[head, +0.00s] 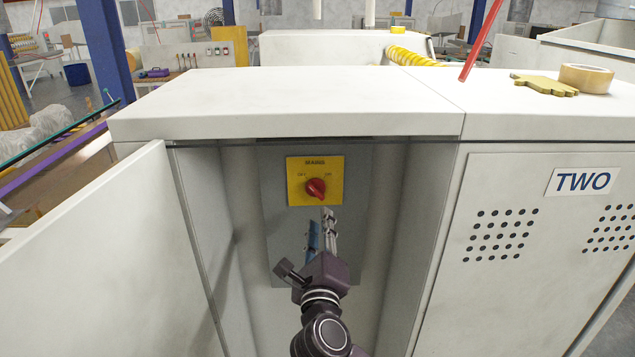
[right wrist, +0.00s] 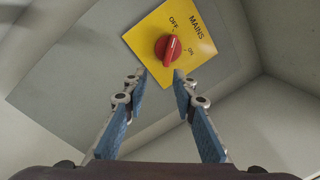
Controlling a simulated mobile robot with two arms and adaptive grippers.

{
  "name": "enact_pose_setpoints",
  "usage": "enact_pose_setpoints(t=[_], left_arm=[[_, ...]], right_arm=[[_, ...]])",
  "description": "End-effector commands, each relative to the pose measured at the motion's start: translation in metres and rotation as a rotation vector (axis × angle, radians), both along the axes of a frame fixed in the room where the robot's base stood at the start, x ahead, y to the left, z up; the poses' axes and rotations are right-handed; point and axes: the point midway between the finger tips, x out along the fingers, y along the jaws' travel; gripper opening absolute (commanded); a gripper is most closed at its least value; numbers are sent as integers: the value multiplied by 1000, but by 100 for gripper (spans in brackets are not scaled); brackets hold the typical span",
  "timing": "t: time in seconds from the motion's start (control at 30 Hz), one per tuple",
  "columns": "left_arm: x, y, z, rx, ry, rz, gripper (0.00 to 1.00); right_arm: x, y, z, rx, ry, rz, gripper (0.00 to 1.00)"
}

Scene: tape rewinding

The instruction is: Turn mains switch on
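The mains switch is a red rotary knob (head: 316,188) on a yellow plate (head: 335,163) marked MAINS, with OFF at left and ON at right. The plate is on the back wall inside an open cabinet. In the right wrist view the knob (right wrist: 168,48) has a pale line; I cannot tell for certain which label it points at. My right gripper (head: 323,217) reaches into the cabinet, just below the knob. In the right wrist view its blue-padded fingers (right wrist: 160,77) are apart and empty, with the knob just beyond the tips. My left gripper is not in view.
The cabinet door (head: 110,265) stands open at left. The cabinet's side walls flank my right arm. A closed cabinet door labelled TWO (head: 500,270) is at right. A tape roll (head: 586,77) and a yellow glove (head: 545,85) lie on the cabinet top.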

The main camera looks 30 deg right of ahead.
Motion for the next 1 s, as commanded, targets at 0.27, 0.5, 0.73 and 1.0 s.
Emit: enact_pose_setpoints(t=[0.27, 0.5, 0.73, 1.0], left_arm=[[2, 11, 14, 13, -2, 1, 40], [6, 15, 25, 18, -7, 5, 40], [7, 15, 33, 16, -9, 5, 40], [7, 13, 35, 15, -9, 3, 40]], right_arm=[[-11, 9, 35, 213, -42, 52, 25], [15, -6, 37, 217, -41, 52, 25], [43, -23, 36, 217, -41, 52, 25], [54, -30, 34, 218, -42, 53, 25]])
